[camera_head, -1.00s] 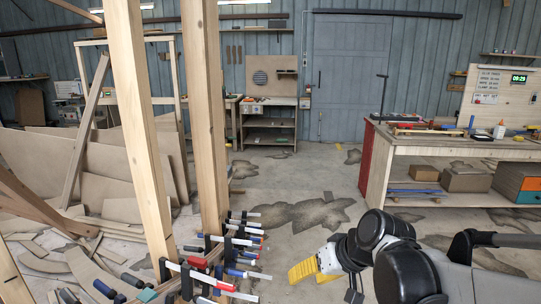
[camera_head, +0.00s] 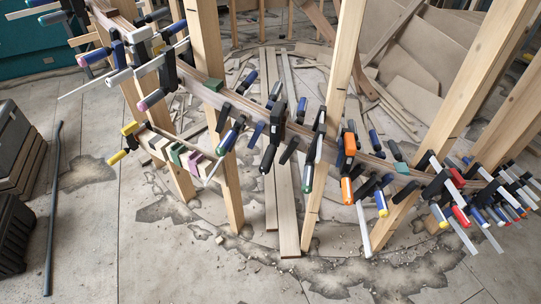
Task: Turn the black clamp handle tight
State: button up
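A curved wooden stringer (camera_head: 188,80) crosses the view on upright posts, with many bar clamps along it. Near the middle, a clamp with a black handle (camera_head: 267,158) hangs on the near side of the stringer. Other dark clamp parts sit close to it, so I cannot tell for sure that this is the task's clamp, nor how tight it is. My gripper is not in view.
Wooden posts (camera_head: 325,140) stand under the stringer, with loose boards (camera_head: 286,200) on the floor between them. Clamps crowd the right end. Black crates (camera_head: 14,235) and a dark rod (camera_head: 53,205) are at the left. The front floor is mostly open.

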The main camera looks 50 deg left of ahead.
aim_at(265, 168)
jog(key=u, duration=2.15)
